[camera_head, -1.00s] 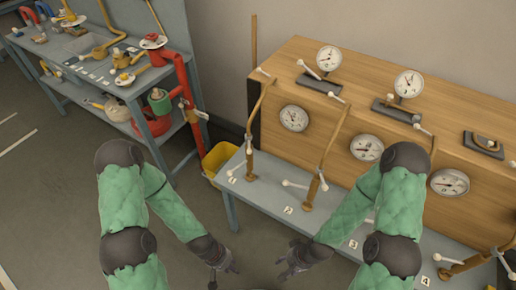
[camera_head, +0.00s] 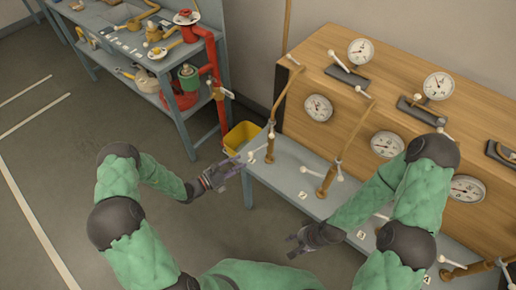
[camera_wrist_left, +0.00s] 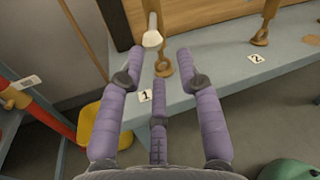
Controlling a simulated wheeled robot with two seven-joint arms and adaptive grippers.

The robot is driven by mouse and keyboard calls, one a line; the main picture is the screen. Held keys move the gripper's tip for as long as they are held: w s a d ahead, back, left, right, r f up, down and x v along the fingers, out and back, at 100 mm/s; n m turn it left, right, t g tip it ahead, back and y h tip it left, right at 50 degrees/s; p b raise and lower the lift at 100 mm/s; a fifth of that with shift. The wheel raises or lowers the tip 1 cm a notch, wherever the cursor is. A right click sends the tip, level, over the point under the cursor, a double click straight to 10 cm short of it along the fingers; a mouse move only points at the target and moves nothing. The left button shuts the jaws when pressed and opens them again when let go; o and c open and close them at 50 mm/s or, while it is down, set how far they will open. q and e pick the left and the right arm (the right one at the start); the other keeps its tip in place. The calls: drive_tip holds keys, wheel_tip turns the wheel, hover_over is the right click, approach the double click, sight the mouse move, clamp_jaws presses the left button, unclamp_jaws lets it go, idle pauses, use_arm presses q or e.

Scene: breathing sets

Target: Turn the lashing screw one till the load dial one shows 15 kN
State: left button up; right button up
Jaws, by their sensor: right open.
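Lashing screw one (camera_head: 270,146) is a brass upright with a white-tipped handle (camera_head: 258,150), beside the label 1 card on the grey bench. In the left wrist view the white tip (camera_wrist_left: 152,39) and brass fitting (camera_wrist_left: 163,66) lie just beyond the fingers. My left gripper (camera_head: 232,170) is open, its purple fingers (camera_wrist_left: 160,75) spread and apart from the handle. Load dial one (camera_head: 319,108) appears to be the leftmost round gauge on the wooden front; its reading is too small to tell. My right gripper (camera_head: 299,242) is open and empty in front of the bench.
A second brass screw (camera_head: 327,180) stands to the right, with more gauges on the wooden cabinet (camera_head: 350,125). A yellow bin (camera_head: 241,136) sits at the bench's left end. A cluttered workbench with red pipework (camera_head: 215,80) stands at back left. The floor at left is clear.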

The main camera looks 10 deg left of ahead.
sight(253, 153)
use_arm(q)
drive_tip(key=x, duration=0.3)
drive_tip(key=b+x, duration=0.1)
drive_tip(key=x, duration=0.3)
drive_tip(key=b+x, duration=0.1)
drive_tip(key=x, duration=0.2)
drive_tip(key=shift+w+r, duration=0.25)
drive_tip(key=shift+w, duration=0.3)
clamp_jaws()
